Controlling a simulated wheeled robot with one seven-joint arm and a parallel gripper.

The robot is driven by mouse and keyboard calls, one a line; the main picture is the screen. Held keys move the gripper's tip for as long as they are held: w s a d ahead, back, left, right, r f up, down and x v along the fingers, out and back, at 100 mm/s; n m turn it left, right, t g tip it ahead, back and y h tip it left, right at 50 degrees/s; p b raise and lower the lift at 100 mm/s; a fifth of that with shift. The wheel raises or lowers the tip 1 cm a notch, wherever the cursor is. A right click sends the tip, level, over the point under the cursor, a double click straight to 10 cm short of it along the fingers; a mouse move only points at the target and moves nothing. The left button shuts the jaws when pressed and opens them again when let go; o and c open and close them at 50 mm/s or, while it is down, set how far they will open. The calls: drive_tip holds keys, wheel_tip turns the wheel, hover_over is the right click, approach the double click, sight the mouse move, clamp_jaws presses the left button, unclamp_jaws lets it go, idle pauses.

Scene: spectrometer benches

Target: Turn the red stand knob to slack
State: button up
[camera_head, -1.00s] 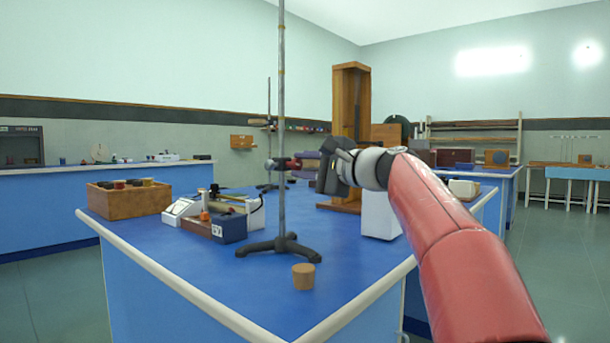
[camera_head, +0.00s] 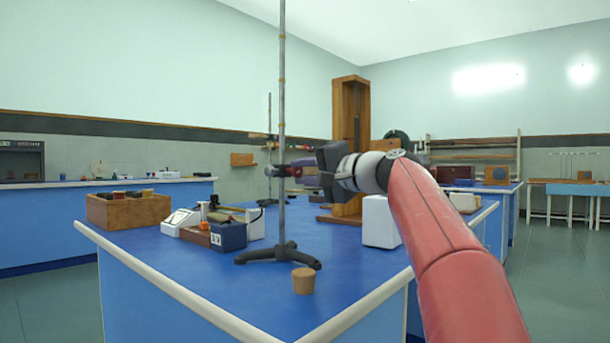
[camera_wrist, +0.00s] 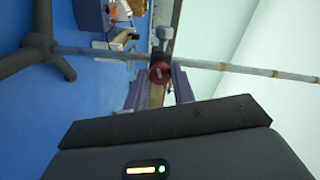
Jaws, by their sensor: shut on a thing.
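The red stand knob (camera_wrist: 160,72) sits on the clamp at the metal rod of the stand (camera_head: 282,100). The knob shows clearly in the wrist view, round with a pale mark on its face. My gripper (camera_wrist: 160,82) is shut on the knob, with a purple finger on either side of it. In the head view my gripper (camera_head: 298,170) reaches in from the right at the clamp, and the knob is mostly covered by the fingers. The stand is upright on its dark tripod foot (camera_head: 278,254) on the blue bench (camera_head: 200,270).
A cork (camera_head: 303,281) stands near the bench's front corner. A meter and dark blue box (camera_head: 228,236) and a wooden box (camera_head: 128,210) lie left of the stand. A white box (camera_head: 380,222) stands below my arm. A tall wooden frame (camera_head: 350,120) rises behind.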

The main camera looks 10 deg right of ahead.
idle(0.4)
drive_tip(key=o, duration=1)
drive_tip(key=b+v, duration=0.1)
drive_tip(key=v, duration=0.6)
drive_tip(key=shift+s+d, duration=0.2)
drive_tip(key=shift+s, duration=0.1)
